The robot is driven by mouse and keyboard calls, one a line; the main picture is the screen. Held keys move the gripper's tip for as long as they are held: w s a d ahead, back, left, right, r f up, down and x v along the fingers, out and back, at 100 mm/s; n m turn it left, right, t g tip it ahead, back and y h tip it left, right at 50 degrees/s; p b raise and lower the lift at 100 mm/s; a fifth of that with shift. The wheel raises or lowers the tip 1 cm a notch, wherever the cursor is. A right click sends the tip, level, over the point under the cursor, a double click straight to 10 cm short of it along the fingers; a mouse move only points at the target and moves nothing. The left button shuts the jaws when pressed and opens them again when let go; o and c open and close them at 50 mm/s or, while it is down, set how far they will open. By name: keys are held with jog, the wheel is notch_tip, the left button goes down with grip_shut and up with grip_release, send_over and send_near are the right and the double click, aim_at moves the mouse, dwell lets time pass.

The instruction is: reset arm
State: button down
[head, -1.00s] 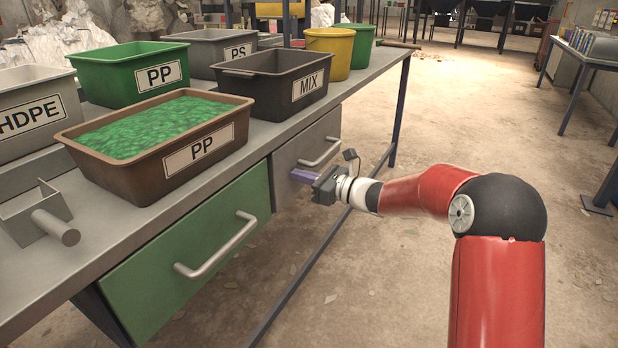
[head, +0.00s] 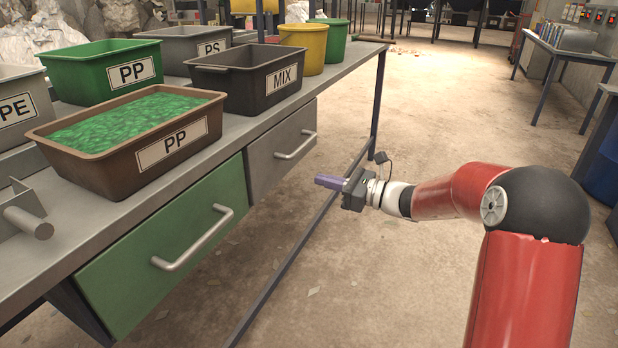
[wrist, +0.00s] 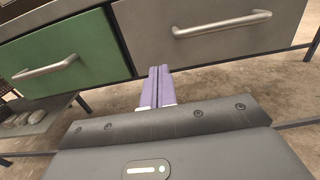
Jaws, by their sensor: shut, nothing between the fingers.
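My gripper (head: 328,182) has purple fingers and is held in the air in front of the workbench, to the right of the grey drawer (head: 262,172) in the head view. Its fingers are shut together with nothing between them. In the wrist view the closed fingers (wrist: 157,88) point toward the lower edge of the grey drawer front (wrist: 150,40) and look apart from it. My red arm reaches in from the right of the head view.
The workbench (head: 225,130) has a green drawer (head: 130,270) and the grey drawer, both shut, with bar handles. On top stand a brown PP bin (head: 95,170) of green flakes, a black MIX bin (head: 235,90) and other bins. Open floor (head: 450,110) lies to the right.

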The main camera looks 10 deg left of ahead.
jog(key=s+d+n+g+h, duration=0.15)
jog(key=s+n+h, duration=0.35)
jog(key=s, duration=0.5)
jog(key=s+d+n+g+h, duration=0.1)
jog(key=s+n+g+h, duration=0.2)
jog(key=s+n, duration=0.55)
jog(key=s+d+n+t+h, duration=0.4)
jog(key=s+d+n+h, duration=0.4)
jog(key=s+d, duration=0.7)
jog(key=shift+s+d+f+h, duration=0.25)
jog(key=shift+s+h, duration=0.25)
jog(key=shift+s, duration=0.35)
jog(key=shift+n, duration=0.25)
